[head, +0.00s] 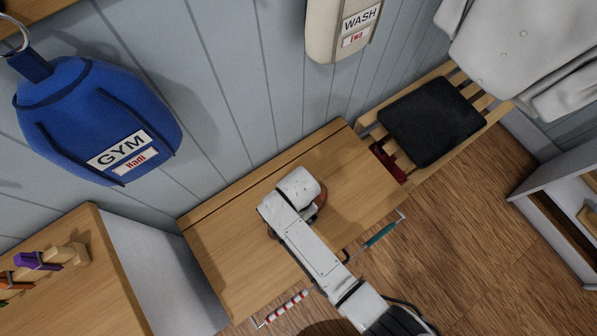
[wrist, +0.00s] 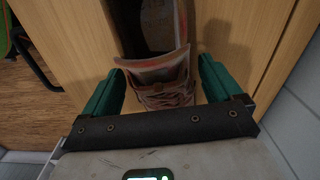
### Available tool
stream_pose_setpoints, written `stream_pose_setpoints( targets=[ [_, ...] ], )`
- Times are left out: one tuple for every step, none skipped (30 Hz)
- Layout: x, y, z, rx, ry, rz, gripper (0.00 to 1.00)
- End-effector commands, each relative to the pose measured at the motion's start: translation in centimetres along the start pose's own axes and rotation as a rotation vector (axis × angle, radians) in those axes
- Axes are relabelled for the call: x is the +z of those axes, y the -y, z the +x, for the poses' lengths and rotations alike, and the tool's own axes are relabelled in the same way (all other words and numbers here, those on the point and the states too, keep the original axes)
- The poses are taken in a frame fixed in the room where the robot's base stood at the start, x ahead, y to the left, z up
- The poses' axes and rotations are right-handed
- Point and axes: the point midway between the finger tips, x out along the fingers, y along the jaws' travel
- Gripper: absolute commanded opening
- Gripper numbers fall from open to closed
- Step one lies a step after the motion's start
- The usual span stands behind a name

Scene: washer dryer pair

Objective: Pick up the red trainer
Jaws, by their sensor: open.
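The red trainer (wrist: 168,90) lies on the wooden cabinet top (wrist: 225,35), its laces nearest me and its dark opening toward the upper edge of the wrist view. My gripper (wrist: 161,70) is open, with one green finger on each side of the trainer. A gap shows beside each finger, and I cannot tell how far down the fingertips reach. In the head view my wrist hides most of the trainer; a small reddish edge (head: 321,196) shows beside it on the cabinet top (head: 230,255).
A slatted bench with a black cushion (head: 432,120) stands at the right, with a dark red item (head: 387,162) by it. A blue gym bag (head: 95,120) and a wash bag (head: 340,25) hang on the wall. Teal (head: 380,236) and striped (head: 283,307) handles stick out in front.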

Motion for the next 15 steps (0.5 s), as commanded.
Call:
stream_pose_setpoints(
  targets=[
    [0.00, 0.01, -0.04, 0.000, 0.000, 0.000, 0.92],
    [0.00, 0.01, -0.04, 0.000, 0.000, 0.000, 0.92],
    [0.00, 0.00, -0.04, 0.000, 0.000, 0.000, 0.90],
    [0.00, 0.00, -0.05, 0.000, 0.000, 0.000, 0.87],
    [0.00, -0.01, -0.05, 0.000, 0.000, 0.000, 0.84],
    [0.00, -0.01, -0.05, 0.000, 0.000, 0.000, 0.81],
    [0.00, -0.01, -0.05, 0.000, 0.000, 0.000, 0.78],
    [0.00, -0.01, -0.05, 0.000, 0.000, 0.000, 0.75],
    [0.00, -0.01, -0.05, 0.000, 0.000, 0.000, 0.71],
    [0.00, -0.02, -0.05, 0.000, 0.000, 0.000, 0.68],
    [0.00, -0.02, -0.05, 0.000, 0.000, 0.000, 0.65],
    [0.00, -0.02, -0.05, 0.001, 0.000, 0.000, 0.61],
    [0.00, -0.02, -0.05, 0.001, 0.000, 0.000, 0.59],
    [0.00, -0.02, -0.05, 0.001, 0.000, 0.000, 0.56],
    [0.00, -0.02, -0.05, 0.001, 0.000, 0.000, 0.52]
  ],
)
